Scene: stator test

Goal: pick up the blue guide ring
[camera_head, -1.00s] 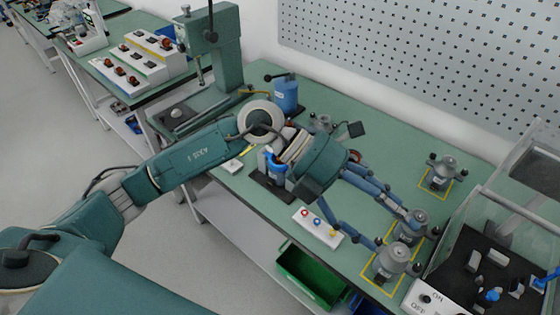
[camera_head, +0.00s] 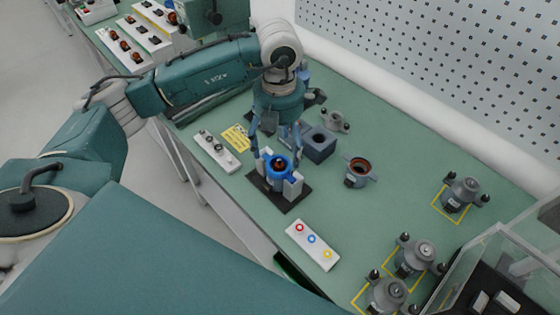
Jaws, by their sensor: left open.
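The blue guide ring (camera_head: 281,178) sits on a fixture with light grey uprights on a black base plate (camera_head: 283,200). A dark, copper-coloured part shows inside the ring. My left gripper (camera_head: 277,152) points down from above, with its blue fingers spread to the left and right of the ring's top. It is open. I cannot tell whether the fingertips touch the ring or fixture. My right gripper is not in view.
A stator housing (camera_head: 358,174) lies further right. A white button box (camera_head: 313,246) is in front. Several motor housings stand at the right. The table's middle right is clear.

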